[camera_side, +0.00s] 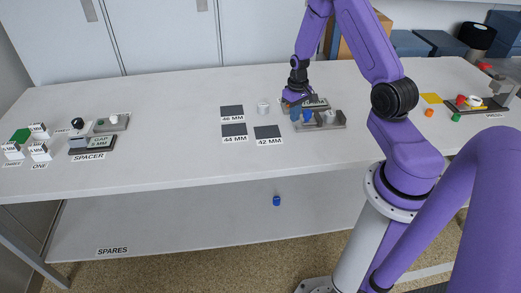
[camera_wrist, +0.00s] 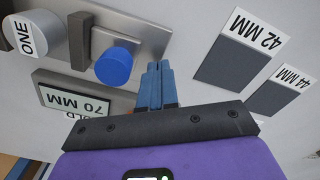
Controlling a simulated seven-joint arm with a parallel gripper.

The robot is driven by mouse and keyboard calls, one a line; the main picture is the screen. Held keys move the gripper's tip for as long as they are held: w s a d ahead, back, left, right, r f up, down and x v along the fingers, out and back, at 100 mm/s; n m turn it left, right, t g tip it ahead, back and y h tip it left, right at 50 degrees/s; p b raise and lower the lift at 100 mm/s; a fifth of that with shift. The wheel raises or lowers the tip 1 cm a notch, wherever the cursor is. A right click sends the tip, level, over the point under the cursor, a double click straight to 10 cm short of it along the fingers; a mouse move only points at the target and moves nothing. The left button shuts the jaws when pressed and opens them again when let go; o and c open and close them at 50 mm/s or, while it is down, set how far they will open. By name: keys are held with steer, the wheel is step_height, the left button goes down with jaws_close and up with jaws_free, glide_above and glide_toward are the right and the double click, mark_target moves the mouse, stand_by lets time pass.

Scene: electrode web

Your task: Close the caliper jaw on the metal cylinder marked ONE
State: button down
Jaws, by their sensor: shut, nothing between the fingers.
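The metal cylinder marked ONE (camera_wrist: 28,38) sits at the caliper (camera_wrist: 120,18), against or close beside a dark jaw (camera_wrist: 5,35) at the left edge of the wrist view. A second grey jaw (camera_wrist: 80,40) stands on its other side, with a visible gap to the cylinder. A round blue knob (camera_wrist: 115,65) is on that jaw's side. My gripper (camera_wrist: 160,68) is shut and empty, its blue fingers just right of the knob; I cannot tell if they touch. In the side view the caliper (camera_side: 334,126) and my gripper (camera_side: 295,114) show small.
A sign reading 70 MM (camera_wrist: 75,98) stands by the caliper. A spacer stand (camera_side: 92,143) is far left. Coloured parts lie far right.

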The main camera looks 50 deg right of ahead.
mark_target(307, 111)
steer(key=shift+s+d, duration=1.55)
stand_by(1.9)
steer(key=shift+w+a, duration=0.45)
steer(key=shift+w, duration=0.05)
steer(key=shift+r, duration=0.1)
step_height(307, 111, up, 8)
stand_by(0.9)
stand_by(0.8)
